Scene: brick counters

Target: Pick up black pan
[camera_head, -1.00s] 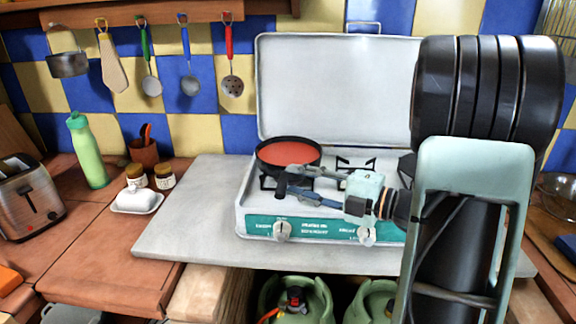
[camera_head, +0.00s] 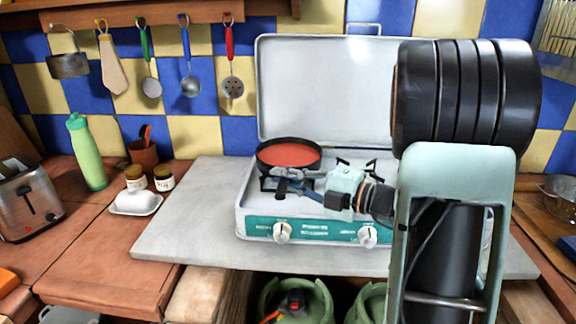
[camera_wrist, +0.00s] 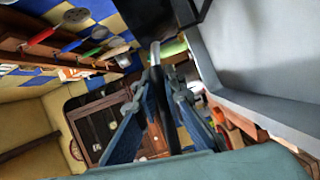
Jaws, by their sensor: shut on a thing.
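The black pan (camera_head: 262,161) with a red inside sits over the left burner of the camping stove. Whether it touches the burner grate is hard to tell. Its dark handle points toward the front and is mostly covered by my gripper (camera_head: 283,179). In the wrist view the blue-grey fingers of my gripper (camera_wrist: 158,88) are on either side of the dark handle (camera_wrist: 160,105). They are shut on it. The dark pan body (camera_wrist: 148,18) shows at the top of that view.
The white stove (camera_head: 330,58) has its lid raised behind the pan. A grey slab (camera_head: 185,215) lies under it, clear at the left. A green bottle (camera_head: 86,150), two jars and a butter dish (camera_head: 136,203) stand left. Utensils hang on the wall.

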